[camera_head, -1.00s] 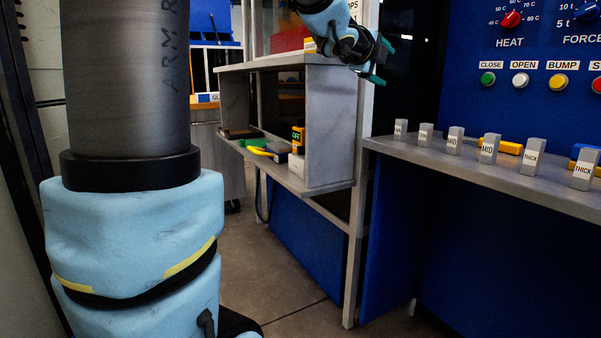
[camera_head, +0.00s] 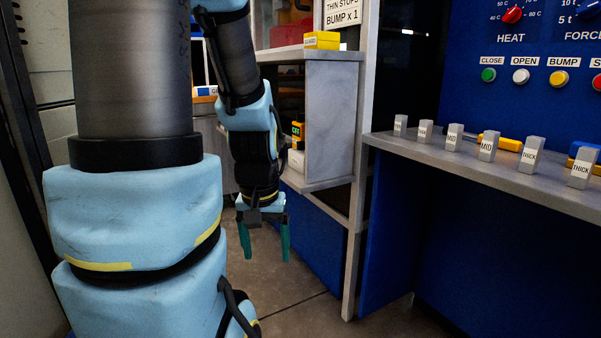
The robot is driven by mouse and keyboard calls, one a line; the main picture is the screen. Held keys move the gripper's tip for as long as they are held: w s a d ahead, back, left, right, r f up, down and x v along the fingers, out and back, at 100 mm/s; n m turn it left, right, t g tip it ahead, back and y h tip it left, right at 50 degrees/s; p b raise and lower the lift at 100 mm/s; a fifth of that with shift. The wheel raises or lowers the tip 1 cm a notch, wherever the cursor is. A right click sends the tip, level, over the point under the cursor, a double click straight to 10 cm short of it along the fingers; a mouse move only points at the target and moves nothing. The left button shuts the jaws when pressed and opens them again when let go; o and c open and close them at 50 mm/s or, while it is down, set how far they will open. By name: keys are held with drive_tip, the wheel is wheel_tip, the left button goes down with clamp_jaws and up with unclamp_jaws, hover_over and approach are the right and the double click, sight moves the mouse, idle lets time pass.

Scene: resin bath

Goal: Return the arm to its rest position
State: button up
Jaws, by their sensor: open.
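My gripper (camera_head: 265,243) hangs at the end of my arm, left of the middle of the view. Its two green fingers point down and stand apart with nothing between them. It is over the floor, in front of the grey shelf unit (camera_head: 330,125) in the picture. My blue and dark grey arm fills the left part of the view and hides part of the shelf unit.
Several labelled grey blocks (camera_head: 488,146) stand in a row on the grey ledge (camera_head: 560,194) at right, below the blue control panel (camera_head: 470,35). A yellow box (camera_head: 322,40) sits on the shelf unit. Some floor (camera_head: 300,300) shows clear below my gripper.

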wheel_tip(320, 180, up, 29)
drive_tip(key=p, duration=2.7)
drive_tip(key=shift+w, duration=0.1)
